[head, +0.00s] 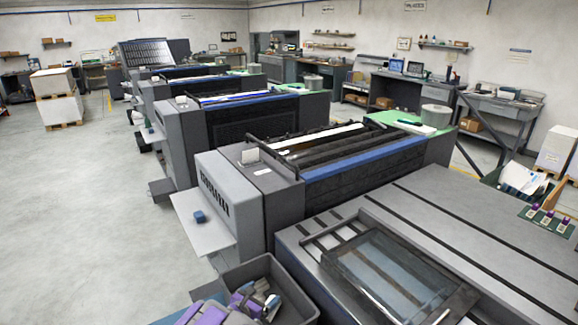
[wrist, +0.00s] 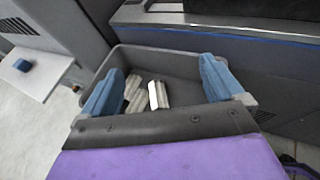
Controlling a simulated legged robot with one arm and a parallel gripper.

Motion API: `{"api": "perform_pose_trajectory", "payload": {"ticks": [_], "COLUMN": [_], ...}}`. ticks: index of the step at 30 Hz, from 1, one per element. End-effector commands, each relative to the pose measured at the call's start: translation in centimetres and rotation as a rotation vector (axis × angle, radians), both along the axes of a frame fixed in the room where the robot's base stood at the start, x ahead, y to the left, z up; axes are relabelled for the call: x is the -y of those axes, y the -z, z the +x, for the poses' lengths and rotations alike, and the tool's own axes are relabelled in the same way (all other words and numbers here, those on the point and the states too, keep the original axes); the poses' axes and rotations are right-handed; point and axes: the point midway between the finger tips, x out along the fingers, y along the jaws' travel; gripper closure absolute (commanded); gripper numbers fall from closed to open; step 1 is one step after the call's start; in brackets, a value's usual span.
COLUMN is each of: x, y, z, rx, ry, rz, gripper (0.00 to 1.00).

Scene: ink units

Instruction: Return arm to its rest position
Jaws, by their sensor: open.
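My gripper (head: 260,299) is at the bottom of the head view, over a dark grey bin (head: 303,301), with purple arm parts behind it. In the wrist view, my gripper (wrist: 160,72) has its two blue fingers spread wide apart. No object is held between them. The same grey bin (wrist: 180,62) lies beyond and below the fingers. Several pale grey pieces (wrist: 134,92) and a white-faced piece (wrist: 157,95) lie in it. The near part of the bin is hidden by my gripper.
A small blue block (head: 199,217) sits on a pale side shelf (head: 205,236) left of the bin. The press unit (head: 230,190) and a glass-topped deck (head: 390,275) stand close behind and right. Open concrete floor (head: 90,220) lies to the left.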

Motion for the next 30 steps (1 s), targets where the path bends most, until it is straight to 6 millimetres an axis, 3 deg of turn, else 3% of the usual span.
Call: {"api": "perform_pose_trajectory", "payload": {"ticks": [3, 7, 11, 15, 24, 30], "x": [6.2, 12.6, 18.4, 23.6, 31.3, 33.3], "y": [-5.1, -9.8, -13.9, -17.3, -22.0, -23.5], "z": [0.4, -0.7, -3.1, -6.7, -17.1, -24.7], "rx": [0.06, 0.124, 0.183, 0.24, 0.341, 0.382], "ry": [0.18, 0.381, 0.578, 0.786, 1.217, 1.485], "rz": [0.061, 0.139, 0.219, 0.316, 0.54, 0.705], "gripper": [0.05, 0.05, 0.05, 0.05, 0.05, 0.05]}}
